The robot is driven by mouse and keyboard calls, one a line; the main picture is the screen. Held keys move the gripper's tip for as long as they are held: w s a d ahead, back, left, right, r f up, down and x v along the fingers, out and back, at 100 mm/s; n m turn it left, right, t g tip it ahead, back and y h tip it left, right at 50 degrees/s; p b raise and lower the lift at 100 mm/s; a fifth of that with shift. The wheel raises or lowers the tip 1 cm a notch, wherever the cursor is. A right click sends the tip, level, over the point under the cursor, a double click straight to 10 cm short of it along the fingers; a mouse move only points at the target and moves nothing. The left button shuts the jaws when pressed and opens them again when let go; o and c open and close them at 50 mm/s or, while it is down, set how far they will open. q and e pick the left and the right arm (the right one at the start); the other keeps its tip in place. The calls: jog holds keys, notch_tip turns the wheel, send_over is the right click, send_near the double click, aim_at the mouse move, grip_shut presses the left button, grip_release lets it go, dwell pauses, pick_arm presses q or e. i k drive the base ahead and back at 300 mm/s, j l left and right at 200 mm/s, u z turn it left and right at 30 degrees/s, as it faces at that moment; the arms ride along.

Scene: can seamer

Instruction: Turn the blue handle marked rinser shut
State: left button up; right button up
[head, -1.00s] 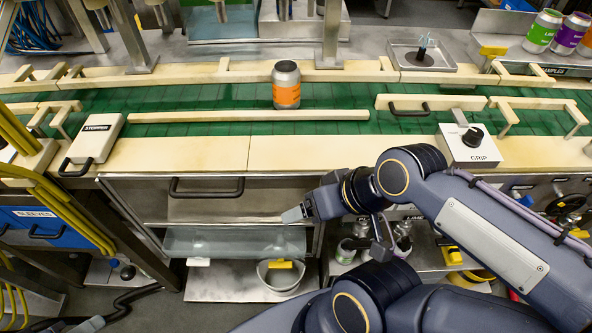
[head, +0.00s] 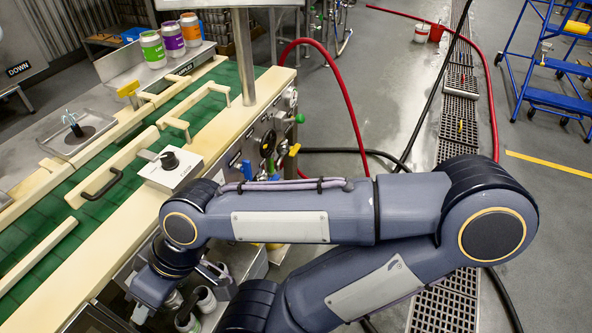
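A small blue handle (head: 246,170) is on the valve panel at the end of the conveyor, in the middle of the head view. It sits below a black round knob (head: 268,143). The lettering beside it is too small to read, and its exact angle is hard to tell. My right arm passes in front of the lower panel. My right gripper (head: 140,313) is at the lower left, below the conveyor's front edge and well away from the blue handle. Its fingers are too small and partly hidden to show whether they are open. My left gripper is out of view.
A yellow handle (head: 294,150) and a green handle (head: 299,118) sit right of the blue one. The grip box (head: 170,168) is on the conveyor's front ledge. A red hose (head: 345,95) and a black hose (head: 345,151) run near the panel.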

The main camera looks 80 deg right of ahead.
aim_at(246, 168)
jog(key=z, duration=2.3)
jog(key=i+l+z, duration=0.2)
jog(key=i+l, duration=0.2)
jog(key=i+l+z, duration=0.25)
jog(key=i, duration=0.2)
